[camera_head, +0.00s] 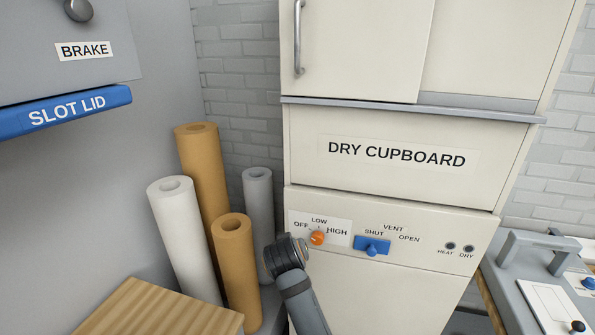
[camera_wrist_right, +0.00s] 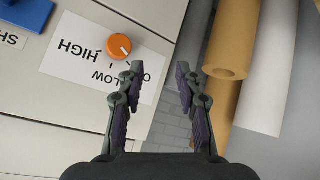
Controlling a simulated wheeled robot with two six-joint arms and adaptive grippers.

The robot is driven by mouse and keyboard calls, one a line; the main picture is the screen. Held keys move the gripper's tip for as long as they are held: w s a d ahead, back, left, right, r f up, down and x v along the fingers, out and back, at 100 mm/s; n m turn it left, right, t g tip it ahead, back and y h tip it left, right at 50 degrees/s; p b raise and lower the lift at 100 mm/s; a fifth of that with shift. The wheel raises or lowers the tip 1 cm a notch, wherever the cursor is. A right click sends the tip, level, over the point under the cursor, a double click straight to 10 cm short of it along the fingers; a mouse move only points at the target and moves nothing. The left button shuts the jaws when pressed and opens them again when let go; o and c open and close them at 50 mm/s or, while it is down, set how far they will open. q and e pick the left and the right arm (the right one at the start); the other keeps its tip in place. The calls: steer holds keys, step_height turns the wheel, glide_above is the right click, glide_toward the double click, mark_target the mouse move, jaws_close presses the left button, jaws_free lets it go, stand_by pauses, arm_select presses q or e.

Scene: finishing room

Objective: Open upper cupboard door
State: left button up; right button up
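The dry cupboard (camera_head: 400,120) is cream and stands in the middle of the head view. Its upper door (camera_head: 365,50) has a vertical metal handle (camera_head: 298,38) near its left edge; the top of the door is cut off. The door covers the left part of the front, and a plain panel (camera_head: 490,45) lies set back to its right. My right gripper (camera_wrist_right: 158,75) is open and empty in the right wrist view, close to the orange knob on the lower panel, below the upper door. In the head view its fingers cannot be made out. My left gripper is not in view.
The orange knob (camera_head: 317,238) and blue vent lever (camera_head: 372,246) sit on the lower panel. A grey ledge (camera_head: 410,108) juts out below the door. Several rolls (camera_head: 205,190) stand left of the cupboard. A blue slot lid (camera_head: 66,111) is at upper left, a bench (camera_head: 540,290) at right.

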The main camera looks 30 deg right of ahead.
steer(key=w+r+m+t+h, duration=0.15)
steer(key=w+r, duration=0.35)
steer(key=r, duration=0.8)
steer(key=w+r+m+t+h, duration=0.1)
steer(key=w+r+m+h, duration=0.25)
steer(key=r, duration=0.85)
step_height(320, 180, up, 16)
steer(key=a+m+h, duration=0.1)
steer(key=m+h, duration=0.1)
steer(key=m+g+h+p, duration=0.1)
steer(key=m+h+p, duration=0.1)
steer(key=h+p, duration=0.15)
glide_toward(296, 26)
steer(key=w+d+r, duration=0.1)
steer(key=w+d, duration=0.1)
steer(key=d, duration=0.1)
steer(key=shift+y, duration=0.35)
steer(key=p+x, duration=0.1)
steer(key=x, duration=0.1)
steer(key=p+x, duration=0.3)
steer(key=x, duration=0.2)
steer(key=shift+s+d+f, duration=0.1)
steer(key=shift+s+d, duration=0.1)
steer(key=shift+s, duration=0.05)
steer(key=shift+w+f, duration=0.1)
steer(key=shift+w, duration=0.05)
steer(key=shift+a, duration=0.15)
steer(key=shift+c, duration=0.4)
jaws_close()
